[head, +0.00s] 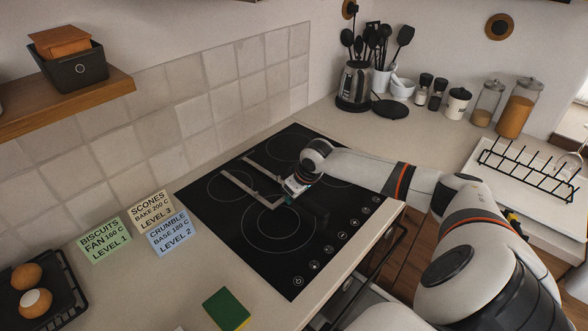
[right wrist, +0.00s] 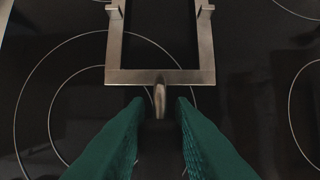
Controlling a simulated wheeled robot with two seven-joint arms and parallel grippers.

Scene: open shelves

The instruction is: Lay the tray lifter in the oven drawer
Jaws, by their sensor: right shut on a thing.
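The tray lifter (head: 250,190) is a grey metal frame with two long arms, over the black hob in the head view. In the right wrist view its crossbar (right wrist: 130,76) and side arms lie ahead of the fingers, and its short handle reaches back between them. My right gripper (head: 295,186) is shut on that handle; its green fingers (right wrist: 160,118) show in the right wrist view. I cannot tell whether the lifter touches the hob. My left gripper is out of view.
The black hob (head: 215,207) is otherwise clear. Three recipe cards (head: 168,234), a green sponge (head: 227,309) and a dark tray of buns (head: 62,286) are at left. A kettle (head: 354,84), jars and a wire rack (head: 525,168) stand at the back and right.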

